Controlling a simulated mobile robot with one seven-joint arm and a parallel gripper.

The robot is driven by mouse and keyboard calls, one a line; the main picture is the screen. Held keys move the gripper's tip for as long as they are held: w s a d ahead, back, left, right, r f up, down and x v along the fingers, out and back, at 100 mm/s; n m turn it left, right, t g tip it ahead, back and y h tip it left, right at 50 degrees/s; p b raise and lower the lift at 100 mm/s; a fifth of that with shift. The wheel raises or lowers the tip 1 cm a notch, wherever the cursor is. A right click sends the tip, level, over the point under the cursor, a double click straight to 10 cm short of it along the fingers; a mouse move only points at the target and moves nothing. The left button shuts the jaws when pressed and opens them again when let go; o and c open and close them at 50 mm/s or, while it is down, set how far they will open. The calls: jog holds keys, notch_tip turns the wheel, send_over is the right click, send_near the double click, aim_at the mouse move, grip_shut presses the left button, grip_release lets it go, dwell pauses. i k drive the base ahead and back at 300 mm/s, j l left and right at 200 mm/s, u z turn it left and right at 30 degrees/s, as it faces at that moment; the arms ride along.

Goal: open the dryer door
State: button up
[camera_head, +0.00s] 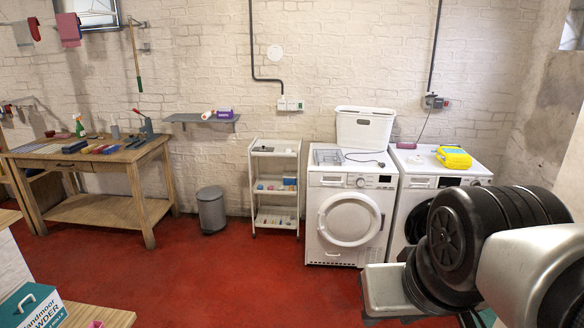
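Two white front-loading machines stand side by side against the back wall. The left machine (347,262) has a round white door (349,218), which looks closed; it looks like the dryer. The right machine (408,181) has a dark round door (418,218), partly hidden behind my arm. My arm fills the lower right of the view with black and pale links. My gripper's fingers cannot be made out in the view.
A white basket (364,128) and a wire rack sit on the left machine; a yellow box (453,157) is on the right one. A white shelf cart (274,187) and grey bin (211,210) stand to the left. Red floor (240,270) before the machines is clear.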

aim_at(347, 220)
jog(key=i, duration=0.9)
jog(key=i+z, duration=0.1)
jog(key=i, duration=0.75)
jog(key=i+j, duration=0.15)
jog(key=i, duration=0.75)
jog(key=i+j+z, duration=0.1)
jog(key=i, duration=0.75)
